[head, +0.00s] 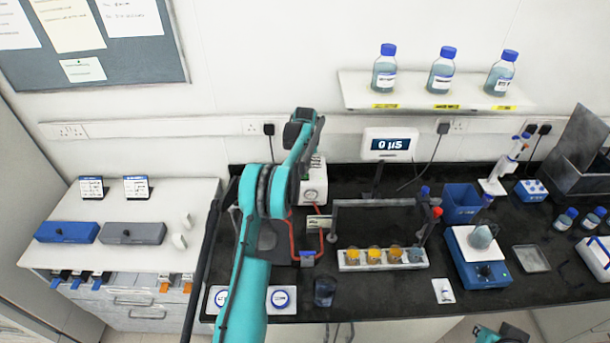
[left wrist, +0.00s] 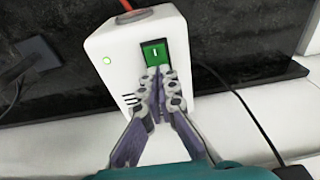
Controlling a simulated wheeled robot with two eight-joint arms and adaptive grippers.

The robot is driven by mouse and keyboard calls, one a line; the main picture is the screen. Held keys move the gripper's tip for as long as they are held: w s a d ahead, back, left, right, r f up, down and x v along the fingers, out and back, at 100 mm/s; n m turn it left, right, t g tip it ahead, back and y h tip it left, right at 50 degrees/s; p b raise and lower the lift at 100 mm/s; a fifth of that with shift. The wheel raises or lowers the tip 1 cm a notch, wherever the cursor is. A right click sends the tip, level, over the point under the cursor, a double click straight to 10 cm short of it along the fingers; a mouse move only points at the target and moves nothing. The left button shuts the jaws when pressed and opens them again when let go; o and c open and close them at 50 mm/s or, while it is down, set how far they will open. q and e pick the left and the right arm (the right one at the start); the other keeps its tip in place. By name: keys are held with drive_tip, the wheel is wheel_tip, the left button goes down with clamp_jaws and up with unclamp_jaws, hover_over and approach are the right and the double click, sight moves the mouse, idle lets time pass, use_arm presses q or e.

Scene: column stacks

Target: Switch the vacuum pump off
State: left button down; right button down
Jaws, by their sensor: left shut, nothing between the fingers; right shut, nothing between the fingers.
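The vacuum pump is a white box (head: 313,187) at the back of the black bench in the head view, partly behind my left arm. In the left wrist view the pump (left wrist: 118,75) fills the middle. My right gripper (head: 514,332) is shut at the bottom edge of the head view, mostly cut off.
A rack of small columns (head: 384,259) stands on the bench right of the pump, with red tubing near it. A blue stirrer or balance (head: 491,272) is farther right. A white shelf (head: 430,92) holds bottles above. A white side cabinet (head: 192,212) stands left.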

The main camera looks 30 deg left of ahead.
use_arm(q)
drive_tip(key=shift+r+p, duration=1.45)
drive_tip(key=shift+r, duration=1.95)
drive_tip(key=s+d+r+m+t+b, duration=0.1)
drive_tip(key=s+d+r+m+b, duration=0.15)
drive_tip(key=s+d+b, duration=0.5)
drive_tip(key=s+d+r+m+t+b, duration=0.1)
drive_tip(key=s+d+r+t+b, duration=0.15)
drive_tip(key=s+d+b, duration=0.5)
drive_tip(key=s+d+f+m+b, duration=0.1)
drive_tip(key=s+d+f+b, duration=0.1)
drive_tip(key=s+d+f, duration=0.2)
drive_tip(key=s+d+f+m+t+b, duration=0.1)
drive_tip(key=s+d+f+b, duration=0.2)
drive_tip(key=s+f, duration=0.3)
drive_tip(key=s+d+f+m+t+h+b, duration=0.1)
drive_tip(key=s+d+f+b, duration=0.2)
drive_tip(key=s, duration=1)
wheel_tip(320, 180, down, 3)
drive_tip(key=shift+s+d+r, duration=0.15)
drive_tip(key=shift+s+d, duration=0.1)
drive_tip(key=shift+d, duration=0.95)
